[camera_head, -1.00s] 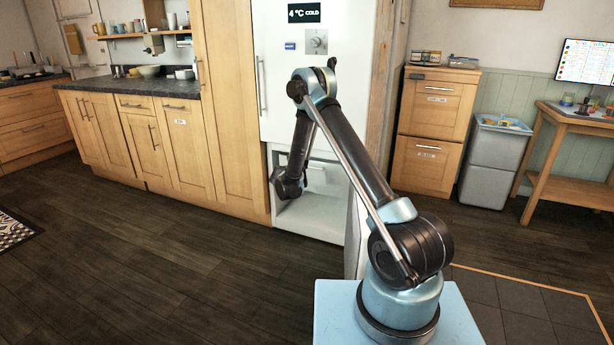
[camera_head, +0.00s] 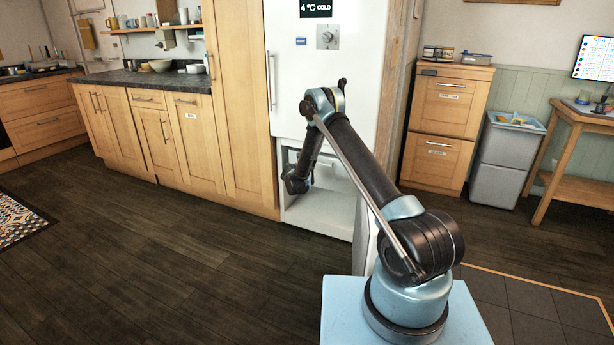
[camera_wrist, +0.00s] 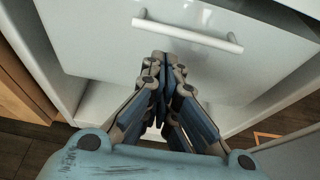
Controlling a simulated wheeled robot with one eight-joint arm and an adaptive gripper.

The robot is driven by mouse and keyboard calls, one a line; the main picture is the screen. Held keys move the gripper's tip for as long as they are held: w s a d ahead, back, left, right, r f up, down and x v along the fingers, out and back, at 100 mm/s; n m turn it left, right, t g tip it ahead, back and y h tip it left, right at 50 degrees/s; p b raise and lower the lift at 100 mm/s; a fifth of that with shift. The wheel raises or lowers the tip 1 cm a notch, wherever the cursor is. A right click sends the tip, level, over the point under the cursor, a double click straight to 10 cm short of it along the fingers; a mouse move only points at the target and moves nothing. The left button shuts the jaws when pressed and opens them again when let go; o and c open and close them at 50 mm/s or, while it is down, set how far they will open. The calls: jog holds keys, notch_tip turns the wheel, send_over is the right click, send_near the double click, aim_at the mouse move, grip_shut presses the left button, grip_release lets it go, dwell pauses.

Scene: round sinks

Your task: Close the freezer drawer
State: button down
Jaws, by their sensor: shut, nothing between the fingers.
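The freezer drawer front (camera_wrist: 165,75) is white with a pale bar handle (camera_wrist: 188,35) and fills the middle of the wrist view. In the head view the drawer (camera_head: 325,170) shows only partly behind my arm, in the open lower compartment (camera_head: 322,212) of the white fridge-freezer (camera_head: 330,75). My gripper (camera_wrist: 160,62) is shut and empty, with its fingertips in front of the drawer front, below the handle. I cannot tell whether they touch it. How far the drawer sticks out is unclear.
The freezer door (camera_head: 364,238) stands open, seen nearly edge-on behind my arm. Wooden cabinets (camera_head: 238,100) adjoin the fridge on the left. A wooden drawer unit (camera_head: 440,125) and grey bins (camera_head: 505,160) stand at right. The dark floor (camera_head: 180,270) at left is clear.

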jog(key=shift+w+d+r, duration=0.15)
jog(key=shift+w+d, duration=0.1)
jog(key=shift+w, duration=0.35)
jog(key=shift+w+d+r, duration=0.1)
jog(key=shift+w+d, duration=0.1)
jog(key=shift+w, duration=0.4)
jog(key=shift+w+d, duration=0.25)
jog(key=shift+w, duration=0.45)
jog(key=shift+w+d, duration=0.3)
jog(key=shift+w, duration=0.45)
jog(key=shift+w+d, duration=0.25)
jog(key=shift+w, duration=0.45)
